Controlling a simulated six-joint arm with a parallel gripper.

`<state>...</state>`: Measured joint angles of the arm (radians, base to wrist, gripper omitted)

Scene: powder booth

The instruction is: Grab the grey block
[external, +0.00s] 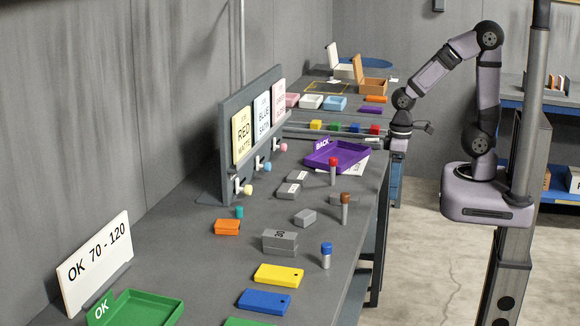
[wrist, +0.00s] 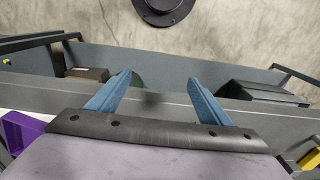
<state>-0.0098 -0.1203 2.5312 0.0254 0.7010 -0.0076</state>
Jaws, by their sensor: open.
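Several grey blocks lie on the dark table in the external view. A plain small grey block (external: 305,217) lies mid-table, left of a brown-capped vial. A larger grey block (external: 280,241) with dark markings is nearer the camera. Two small grey pieces with pale labels (external: 289,191) (external: 298,176) lie farther back. My gripper (external: 397,150) hangs at the table's right edge, beyond and to the right of these blocks. The wrist view shows its two blue fingers (wrist: 160,88) spread apart with nothing between them. No small grey block is clearly seen there.
A purple tray (external: 312,163) lies near my gripper. Red-, brown- and blue-capped vials (external: 333,170) (external: 345,208) (external: 326,256) stand upright near the blocks. Orange (external: 227,227), yellow (external: 279,275) and blue (external: 265,301) pieces lie toward the front. A sign board (external: 250,130) stands at the left.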

